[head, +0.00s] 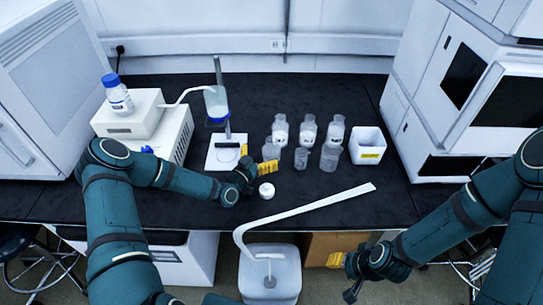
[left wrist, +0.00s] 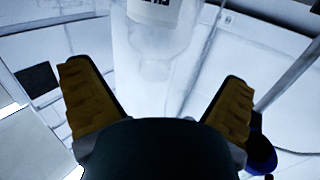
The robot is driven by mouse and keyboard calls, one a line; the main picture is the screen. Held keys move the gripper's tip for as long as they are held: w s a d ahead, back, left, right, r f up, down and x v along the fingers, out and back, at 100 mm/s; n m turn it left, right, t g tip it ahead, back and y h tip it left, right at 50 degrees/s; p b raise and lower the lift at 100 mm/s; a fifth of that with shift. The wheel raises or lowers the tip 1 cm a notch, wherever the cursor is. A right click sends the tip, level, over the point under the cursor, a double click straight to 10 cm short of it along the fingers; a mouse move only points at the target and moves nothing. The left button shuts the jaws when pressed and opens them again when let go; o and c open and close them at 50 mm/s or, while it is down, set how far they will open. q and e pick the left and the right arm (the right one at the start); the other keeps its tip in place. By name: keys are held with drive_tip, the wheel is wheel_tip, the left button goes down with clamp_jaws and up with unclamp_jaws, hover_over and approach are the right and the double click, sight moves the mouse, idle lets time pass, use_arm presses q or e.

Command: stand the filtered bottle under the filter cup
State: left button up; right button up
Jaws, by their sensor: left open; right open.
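The filter cup (head: 216,103) is clear with a blue lower rim. It is held on a stand above a white base plate (head: 222,158). My left gripper (head: 257,158) is open beside the plate's right edge, low over the bench. In the left wrist view a clear vessel with a white label (left wrist: 153,12) stands beyond and between the open fingers (left wrist: 160,105), not gripped. Several clear bottles (head: 308,132) stand to the right. Their labels are too small to read, so I cannot tell which is the filtered bottle. My right gripper (head: 343,275) is open and empty in front of the bench.
A blue-capped bottle (head: 118,95) stands on a white instrument (head: 128,118) at left. A white bin (head: 367,146) stands right of the bottles. A white round lid (head: 266,191) lies near my left gripper. The bench's back is clear.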

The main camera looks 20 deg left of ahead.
sight(268, 149)
use_arm(q)
drive_tip(key=x, duration=0.5)
drive_tip(key=shift+d+r, duration=0.1)
drive_tip(key=shift+d, duration=0.1)
drive_tip(key=c, duration=1.6)
